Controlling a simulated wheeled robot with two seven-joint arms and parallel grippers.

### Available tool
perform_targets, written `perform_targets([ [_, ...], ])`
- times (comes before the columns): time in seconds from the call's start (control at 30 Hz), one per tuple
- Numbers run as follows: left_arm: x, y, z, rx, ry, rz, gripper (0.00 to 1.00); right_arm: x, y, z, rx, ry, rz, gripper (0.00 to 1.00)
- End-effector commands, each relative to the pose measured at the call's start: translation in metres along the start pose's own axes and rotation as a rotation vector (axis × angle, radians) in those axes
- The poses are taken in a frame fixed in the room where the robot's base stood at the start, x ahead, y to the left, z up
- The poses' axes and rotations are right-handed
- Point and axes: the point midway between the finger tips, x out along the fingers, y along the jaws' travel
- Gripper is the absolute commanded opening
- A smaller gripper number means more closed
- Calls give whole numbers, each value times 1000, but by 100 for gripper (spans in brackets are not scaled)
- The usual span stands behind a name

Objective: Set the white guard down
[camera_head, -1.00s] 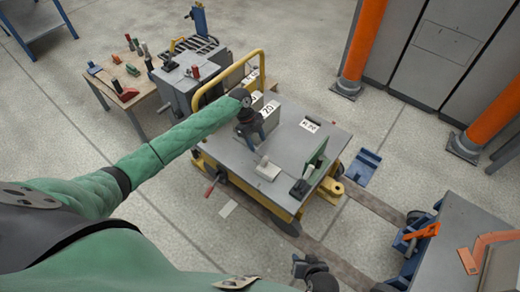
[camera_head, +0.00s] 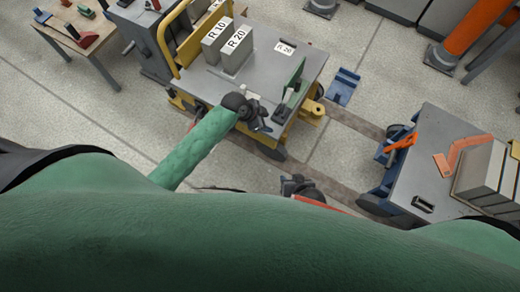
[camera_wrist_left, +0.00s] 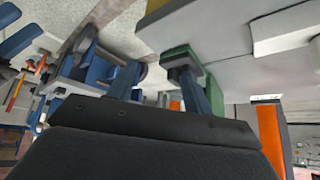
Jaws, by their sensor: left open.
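The white guard appears to be the small pale piece (camera_head: 252,96) on the grey top of the yellow cart, just behind my left gripper and partly hidden by it. A pale block (camera_wrist_left: 282,30) at the upper right of the left wrist view may be the same piece. My left gripper (camera_head: 263,129) is at the cart's near edge; its two blue fingers (camera_wrist_left: 160,88) stand apart with nothing between them. A green upright plate (camera_head: 290,90) stands to its right on the cart. My right gripper (camera_head: 298,185) is low in the middle; its fingers are not clear.
Two grey blocks marked R 10 (camera_head: 216,40) and R 20 (camera_head: 237,48) stand on the cart (camera_head: 262,62). A yellow rail (camera_head: 165,45) borders its left side. A second cart (camera_head: 425,165) with orange brackets and stacked panels stands at the right. Floor lies between the carts.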

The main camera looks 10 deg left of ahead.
Motion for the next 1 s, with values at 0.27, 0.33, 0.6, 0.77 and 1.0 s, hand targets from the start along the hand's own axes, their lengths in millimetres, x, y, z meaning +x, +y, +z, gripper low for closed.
perform_targets([
  [0.27, 20, 79, 26, -362, 57, -121, 51, 1, 0, 2, 0, -3, 0, 32],
  [0.33, 23, 97, 35, -455, 68, -153, 51, 1, 0, 2, 1, -4, 0, 32],
  [0.6, 23, 159, 70, -756, 102, -266, 51, 1, 0, 3, 1, -4, 0, 32],
  [0.77, 20, 177, 82, -846, 112, -305, 51, 1, 0, 2, 1, -4, 0, 32],
  [1.0, 18, 181, 85, -870, 116, -316, 51, 0, 0, 2, 1, -2, 0, 32],
])
